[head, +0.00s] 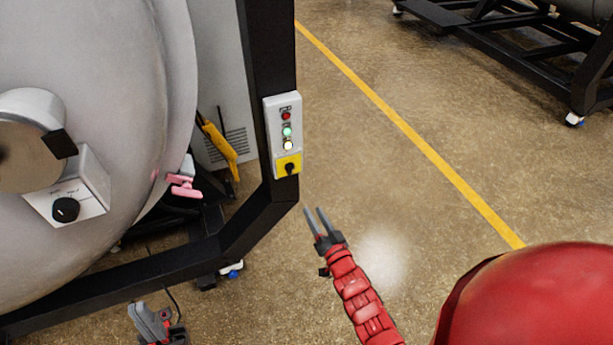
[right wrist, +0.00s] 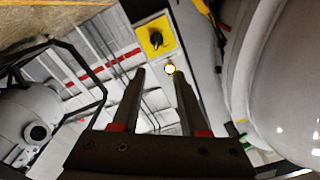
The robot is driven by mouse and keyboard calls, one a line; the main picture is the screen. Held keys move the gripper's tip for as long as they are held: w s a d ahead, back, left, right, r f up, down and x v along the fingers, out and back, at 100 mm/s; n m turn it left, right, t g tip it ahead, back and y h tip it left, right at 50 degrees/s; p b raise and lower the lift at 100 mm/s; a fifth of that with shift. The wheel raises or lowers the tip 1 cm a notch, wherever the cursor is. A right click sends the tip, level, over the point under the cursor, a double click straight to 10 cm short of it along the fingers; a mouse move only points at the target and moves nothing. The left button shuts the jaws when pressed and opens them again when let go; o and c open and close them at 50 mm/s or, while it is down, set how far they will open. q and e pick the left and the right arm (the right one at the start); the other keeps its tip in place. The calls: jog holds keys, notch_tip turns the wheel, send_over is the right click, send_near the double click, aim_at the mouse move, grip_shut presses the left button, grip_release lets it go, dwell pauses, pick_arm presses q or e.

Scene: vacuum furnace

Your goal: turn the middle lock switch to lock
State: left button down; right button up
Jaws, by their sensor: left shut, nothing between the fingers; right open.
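A grey box (head: 88,190) with a black rotary knob (head: 66,209) and small markings sits on the round grey furnace door. A second black rotary switch (head: 289,168) sits on a yellow plate at the bottom of a control panel on the black frame; it also shows in the right wrist view (right wrist: 156,39). I cannot tell which knob is the middle lock switch, nor read its setting. My right gripper (head: 314,210) is open and empty, below and right of the panel, apart from it. My left gripper (head: 142,312) is shut and empty at the bottom left, below the frame.
The control panel (head: 271,130) carries red, green and white lights above the yellow plate. A pink handle (head: 184,187) and a yellow lever (head: 219,150) lie between door and frame. The black frame (head: 268,80) borders the door.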

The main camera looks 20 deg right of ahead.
jog(key=p, duration=0.1)
send_near(292, 171)
jog(key=w, duration=0.8)
jog(key=shift+w+a, duration=0.1)
jog(key=shift+w, duration=0.05)
jog(key=shift+c, duration=0.3)
grip_shut()
